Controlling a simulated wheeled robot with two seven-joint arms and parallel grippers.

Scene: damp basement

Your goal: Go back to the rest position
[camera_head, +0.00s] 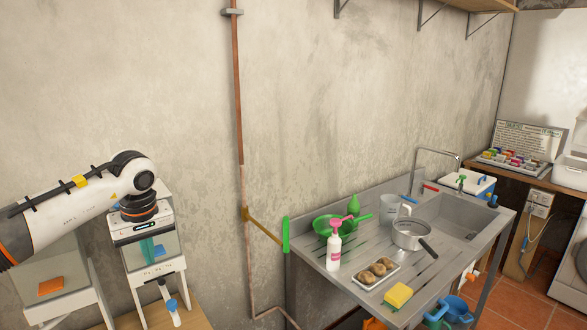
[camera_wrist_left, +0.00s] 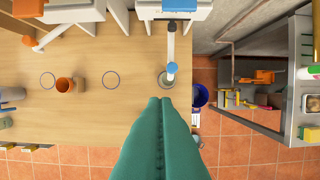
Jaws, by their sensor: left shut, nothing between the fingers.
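My left arm comes in from the left in the head view, with its wrist bent downward. My left gripper (camera_head: 149,258) has teal fingers and hangs in front of a white stand-mounted unit. In the left wrist view the teal fingers (camera_wrist_left: 160,100) are shut together with nothing between them. They point toward the edge of the wooden bench (camera_wrist_left: 110,120), near a white tube with a blue cap (camera_wrist_left: 173,68), and appear apart from it. My right gripper is in neither view.
The white unit (camera_head: 168,264) and a similar one with an orange block (camera_head: 51,287) stand at left. An orange cup (camera_wrist_left: 66,86) is on the bench. A blue bin (camera_wrist_left: 201,96) is on the tiled floor. The steel sink counter (camera_head: 318,257) at right holds a pot (camera_head: 408,235).

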